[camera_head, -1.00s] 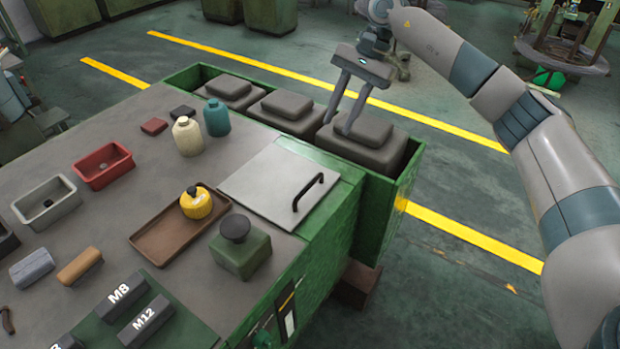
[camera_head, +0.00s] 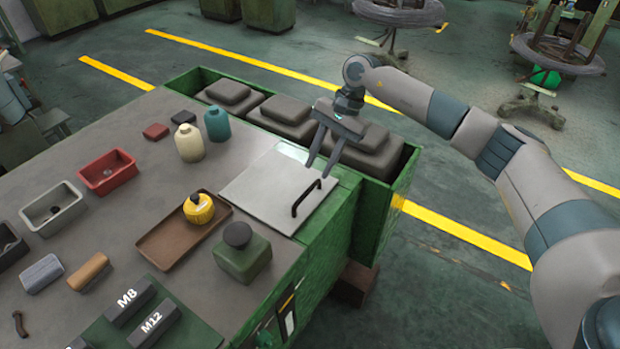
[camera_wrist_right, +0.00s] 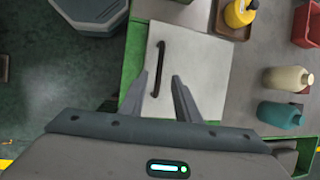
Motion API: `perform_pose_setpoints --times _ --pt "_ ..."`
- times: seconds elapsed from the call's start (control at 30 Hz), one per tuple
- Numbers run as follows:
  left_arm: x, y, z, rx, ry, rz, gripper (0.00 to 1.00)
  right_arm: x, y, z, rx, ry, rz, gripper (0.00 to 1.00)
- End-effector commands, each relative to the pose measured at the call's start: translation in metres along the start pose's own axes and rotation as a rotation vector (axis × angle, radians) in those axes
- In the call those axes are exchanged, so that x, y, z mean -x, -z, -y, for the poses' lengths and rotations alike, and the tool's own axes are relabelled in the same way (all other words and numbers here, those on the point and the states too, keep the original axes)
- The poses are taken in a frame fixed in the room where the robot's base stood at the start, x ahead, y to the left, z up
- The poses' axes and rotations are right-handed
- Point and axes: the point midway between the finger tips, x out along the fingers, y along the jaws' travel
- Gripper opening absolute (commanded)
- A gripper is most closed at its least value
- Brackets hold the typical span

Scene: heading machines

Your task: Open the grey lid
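The grey lid (camera_head: 262,190) is a flat, light grey plate lying shut on the corner of the green machine table. A black bar handle (camera_head: 306,197) stands on it near its right edge. In the right wrist view the lid (camera_wrist_right: 207,70) and its black handle (camera_wrist_right: 160,68) lie ahead of the fingers. My right gripper (camera_head: 318,172) is open and empty, with its fingers pointing down above the lid's far right part, close to the handle but not around it. In the wrist view the right gripper (camera_wrist_right: 164,84) has its fingers apart. My left gripper is not in view.
Dark grey lidded bins (camera_head: 288,108) stand in a green trough behind the lid. A brown tray (camera_head: 165,243) with a yellow bottle (camera_head: 198,208) and a green square container (camera_head: 241,256) stand left of the lid. Cream (camera_head: 188,143) and teal (camera_head: 217,123) bottles stand farther back.

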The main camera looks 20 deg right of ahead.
Motion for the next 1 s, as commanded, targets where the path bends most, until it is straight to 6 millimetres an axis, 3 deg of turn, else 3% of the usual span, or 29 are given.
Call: perform_pose_setpoints --times 0.1,0.4,0.87,0.9,1.0 --pt "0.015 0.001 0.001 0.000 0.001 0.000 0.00 -0.019 -0.003 0.000 0.000 -0.004 0.002 0.29" --pt "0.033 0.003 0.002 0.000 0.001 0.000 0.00 -0.061 -0.001 0.000 0.000 -0.001 0.001 0.29" --pt "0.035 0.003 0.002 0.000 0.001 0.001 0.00 -0.074 0.000 0.000 0.001 0.000 -0.001 0.29" --pt "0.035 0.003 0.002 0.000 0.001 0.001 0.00 -0.074 0.000 0.000 0.001 0.000 -0.001 0.27" --pt "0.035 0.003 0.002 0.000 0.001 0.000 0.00 -0.074 0.000 0.000 0.001 0.000 -0.001 0.03"
